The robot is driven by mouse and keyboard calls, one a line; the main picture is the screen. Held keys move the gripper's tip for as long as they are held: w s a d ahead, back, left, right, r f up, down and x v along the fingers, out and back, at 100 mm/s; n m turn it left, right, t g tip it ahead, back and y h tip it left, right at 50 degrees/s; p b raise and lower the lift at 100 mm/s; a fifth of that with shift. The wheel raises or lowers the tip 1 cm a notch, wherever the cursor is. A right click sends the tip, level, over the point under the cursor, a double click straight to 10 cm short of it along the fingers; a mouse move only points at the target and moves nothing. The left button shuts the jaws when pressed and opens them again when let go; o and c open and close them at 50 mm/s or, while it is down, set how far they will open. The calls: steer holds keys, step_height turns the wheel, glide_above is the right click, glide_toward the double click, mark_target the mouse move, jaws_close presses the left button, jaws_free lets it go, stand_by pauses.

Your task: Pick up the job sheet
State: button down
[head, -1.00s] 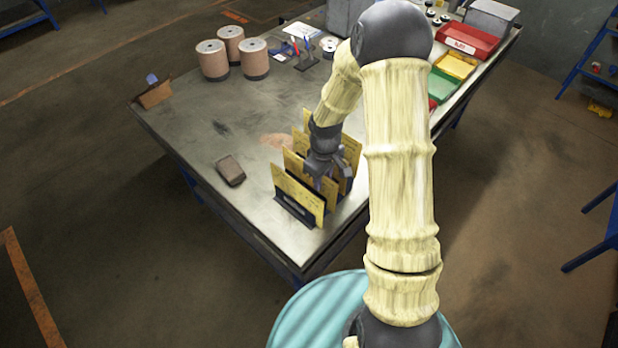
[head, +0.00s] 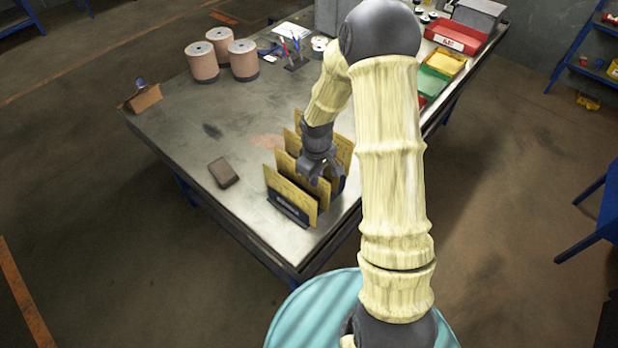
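Several yellow job sheets stand upright in a dark rack on the metal table (head: 165,125), near its front right corner. The front job sheet (head: 290,193) leans in the rack's front slot (head: 287,210). Others stand behind it, one partly showing at the back right (head: 344,150). My gripper (head: 320,180) points down among the sheets, behind the front one. Its fingertips overlap the sheets in the picture. I cannot tell whether a sheet is between them or whether the fingers are open or shut.
A brown block (head: 223,172) lies left of the rack. Several copper-coloured rolls (head: 203,65) stand at the back left, and a small open cardboard box (head: 144,98) sits at the left edge. Red (head: 455,37), yellow (head: 443,62) and green bins line the right side.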

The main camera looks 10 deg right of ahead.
step_height(320, 180, up, 18)
steer(key=b, duration=0.3)
stand_by(1.4)
